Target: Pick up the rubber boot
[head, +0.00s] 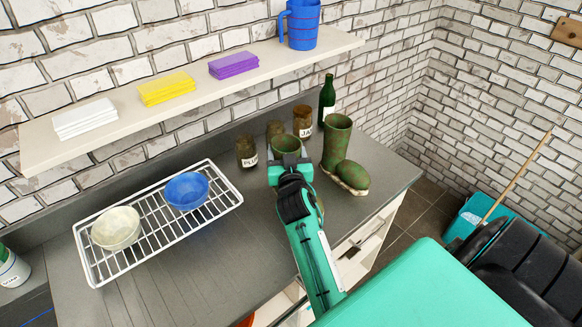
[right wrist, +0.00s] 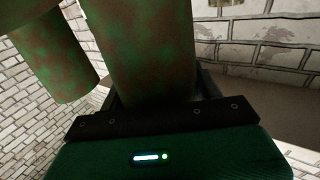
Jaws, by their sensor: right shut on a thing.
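A mottled green-brown rubber boot (head: 286,145) shows its open top just beyond my right gripper (head: 290,164). The gripper is shut on this boot's shaft and hides much of it. The right wrist view shows the held boot's green, rust-patched shaft (right wrist: 145,55) between the fingers. I cannot tell whether its sole touches the counter. A second similar boot (head: 338,143) stands upright to the right, its rounded toe toward the front and a pale sole edge showing. My left gripper is in neither view.
The grey counter (head: 255,215) holds rusty jars (head: 246,152) and a green bottle (head: 327,97) behind the boots. A white wire rack (head: 150,225) with a cream bowl (head: 116,228) and blue bowl (head: 186,190) lies left. A shelf (head: 200,95) hangs above.

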